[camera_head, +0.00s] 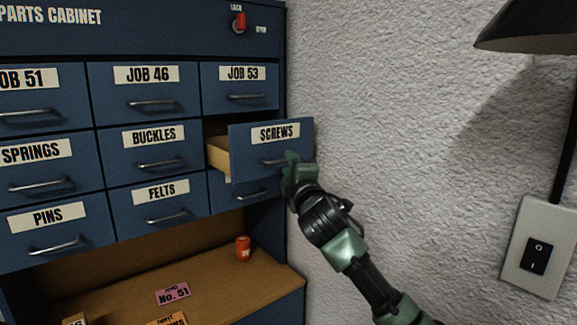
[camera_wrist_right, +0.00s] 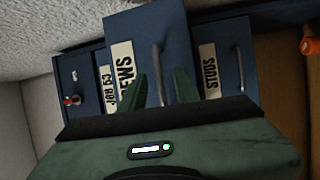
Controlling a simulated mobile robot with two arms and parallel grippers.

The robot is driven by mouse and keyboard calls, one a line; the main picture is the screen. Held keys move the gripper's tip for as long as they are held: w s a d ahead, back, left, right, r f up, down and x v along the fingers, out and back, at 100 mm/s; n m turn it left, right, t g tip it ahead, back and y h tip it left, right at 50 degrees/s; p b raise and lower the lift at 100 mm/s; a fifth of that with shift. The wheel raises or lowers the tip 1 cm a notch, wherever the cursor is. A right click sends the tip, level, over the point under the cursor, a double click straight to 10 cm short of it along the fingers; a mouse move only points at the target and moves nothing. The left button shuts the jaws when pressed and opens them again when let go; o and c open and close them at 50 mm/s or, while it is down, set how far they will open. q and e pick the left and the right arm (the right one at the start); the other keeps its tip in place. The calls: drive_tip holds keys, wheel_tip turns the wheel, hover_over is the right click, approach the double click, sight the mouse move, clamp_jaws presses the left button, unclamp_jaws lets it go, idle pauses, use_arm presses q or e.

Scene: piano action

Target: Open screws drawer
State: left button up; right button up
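The screws drawer (camera_head: 270,151) is pulled partly out of the blue parts cabinet (camera_head: 150,17), with its wooden side showing at the left. My right gripper (camera_head: 290,163) is at the right part of the drawer's front, by the metal handle. In the right wrist view the drawer front (camera_wrist_right: 150,40) and its handle (camera_wrist_right: 158,70) lie just beyond my right gripper's green fingers (camera_wrist_right: 157,90). The fingers stand apart, one on each side of the handle's lower end; whether they touch it cannot be told. My left gripper is in neither view.
Other shut drawers surround it, including buckles (camera_head: 155,148) and a studs drawer (camera_wrist_right: 222,60) below. A red lock lever (camera_head: 239,23) is at the cabinet top. A red-orange can (camera_head: 243,248) stands on the wooden shelf. A textured wall is close on the right, with a switch (camera_head: 537,255).

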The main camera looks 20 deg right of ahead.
drive_tip(key=s+f+b, duration=0.1)
drive_tip(key=s, duration=0.5)
drive_tip(key=shift+a+b, duration=0.15)
drive_tip(key=shift+b, duration=0.2)
